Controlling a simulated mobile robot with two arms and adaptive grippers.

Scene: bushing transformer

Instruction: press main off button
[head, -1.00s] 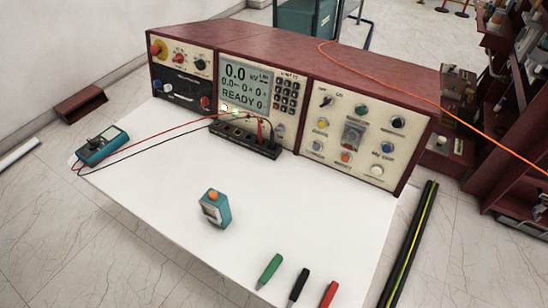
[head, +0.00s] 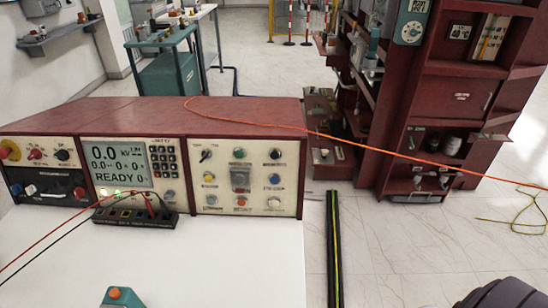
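The red control console (head: 165,112) stands on the white table, its face toward me. Its right panel (head: 225,167) carries several knobs and buttons, among them a green one (head: 238,153), a blue one (head: 274,179), a red-orange one (head: 240,202) and a white one (head: 274,202). Their labels are too small to read, so I cannot tell which is main off. A red knob on yellow (head: 10,151) sits at the far left panel. The screen (head: 117,167) reads 0.0 kV and READY.
A black terminal strip (head: 135,218) with red and black leads lies before the console. A teal box with an orange button (head: 115,294) is cut off below. An orange cable (head: 330,137) runs right from the console top toward a red shelf unit (head: 430,120).

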